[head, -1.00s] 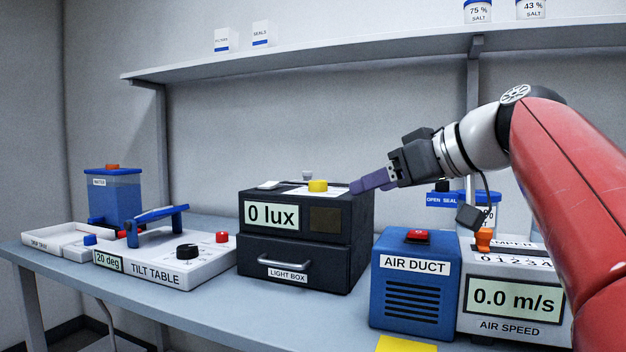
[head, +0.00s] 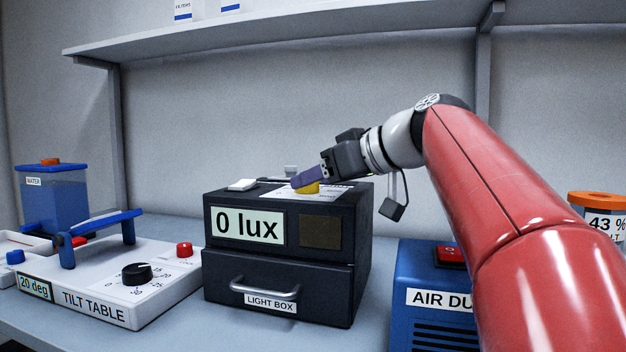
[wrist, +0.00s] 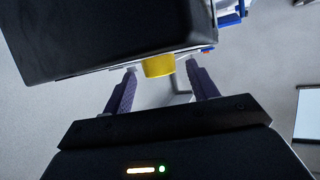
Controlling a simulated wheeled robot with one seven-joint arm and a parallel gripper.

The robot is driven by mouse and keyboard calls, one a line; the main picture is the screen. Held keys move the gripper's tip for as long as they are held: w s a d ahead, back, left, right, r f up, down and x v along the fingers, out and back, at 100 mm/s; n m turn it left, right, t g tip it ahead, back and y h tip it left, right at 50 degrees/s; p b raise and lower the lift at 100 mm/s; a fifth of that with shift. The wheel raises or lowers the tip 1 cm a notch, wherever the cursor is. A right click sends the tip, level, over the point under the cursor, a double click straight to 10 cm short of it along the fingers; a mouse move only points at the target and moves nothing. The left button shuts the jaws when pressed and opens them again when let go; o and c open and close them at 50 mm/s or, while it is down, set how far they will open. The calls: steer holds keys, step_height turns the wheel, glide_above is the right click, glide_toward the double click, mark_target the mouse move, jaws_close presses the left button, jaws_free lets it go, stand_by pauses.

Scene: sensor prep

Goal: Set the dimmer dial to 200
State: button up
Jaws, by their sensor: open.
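The yellow dimmer dial (head: 308,188) sits on top of the black light box (head: 222,265), whose display (head: 247,224) reads 0 lux. My gripper (head: 300,180) is at the dial in the head view, and its purple finger covers part of the dial. In the wrist view the dial (wrist: 158,65) lies between the tips of the two spread fingers of my gripper (wrist: 160,78), with a gap on each side. The gripper is open and holds nothing. The scale around the dial is mostly hidden.
The tilt table (head: 95,268) with its black knob (head: 137,273) stands left of the light box. The blue air duct (head: 420,270) stands to the right, partly behind my red arm. A shelf (head: 300,32) runs above. A small white piece (head: 242,185) lies on the box top.

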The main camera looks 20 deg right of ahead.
steer(key=shift+x, duration=0.8)
steer(key=c, duration=1)
